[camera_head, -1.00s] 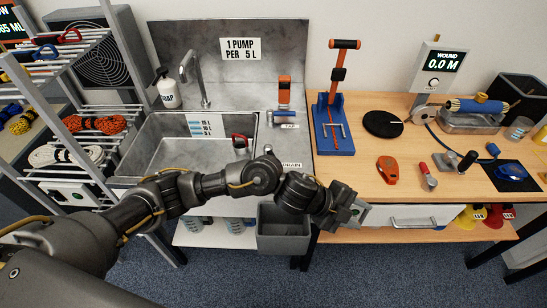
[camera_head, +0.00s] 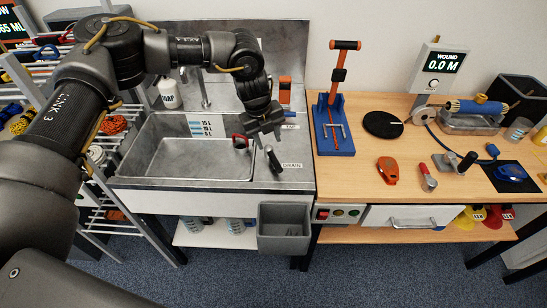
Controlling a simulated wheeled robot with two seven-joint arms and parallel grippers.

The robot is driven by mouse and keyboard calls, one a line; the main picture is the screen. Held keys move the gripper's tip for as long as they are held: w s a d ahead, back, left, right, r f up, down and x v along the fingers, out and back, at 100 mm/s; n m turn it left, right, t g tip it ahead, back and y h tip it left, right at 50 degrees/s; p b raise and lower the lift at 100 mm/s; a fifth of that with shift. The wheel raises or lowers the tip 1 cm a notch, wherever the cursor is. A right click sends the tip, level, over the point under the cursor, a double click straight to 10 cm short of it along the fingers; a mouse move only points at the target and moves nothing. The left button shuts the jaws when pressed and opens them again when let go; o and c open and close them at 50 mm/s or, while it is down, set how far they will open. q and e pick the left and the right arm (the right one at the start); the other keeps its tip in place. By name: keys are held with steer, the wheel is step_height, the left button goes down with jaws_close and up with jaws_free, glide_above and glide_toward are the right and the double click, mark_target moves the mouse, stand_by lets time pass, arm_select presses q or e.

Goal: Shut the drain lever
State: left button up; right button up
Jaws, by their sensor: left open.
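The drain lever (camera_head: 272,158) is a dark handle on the sink's right-hand counter, beside the DRAIN label (camera_head: 292,166). It leans up and to the left from its base. My left gripper (camera_head: 265,137) is open and empty, just above the lever's upper end, with its fingers pointing down. I cannot tell whether a finger touches the lever. The steel sink basin (camera_head: 180,183) lies to the left of the lever. My right gripper is not in view.
A red-handled item (camera_head: 239,142) sits at the basin's right edge, close to my left gripper. The TAP label (camera_head: 290,127) is behind the gripper. A blue stand with an orange handle (camera_head: 336,140) stands to the right. A grey bin (camera_head: 284,212) hangs below the counter.

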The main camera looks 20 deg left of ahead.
mark_target(274, 160)
arm_select(q)
steer(key=f, duration=0.3)
steer(key=d+f+p, duration=0.1)
steer(key=f, duration=0.2)
steer(key=w+f+p, duration=0.1)
steer(key=f, duration=0.2)
steer(key=shift+d+f, duration=0.3)
jaws_close()
steer(key=shift+w+a, duration=0.1)
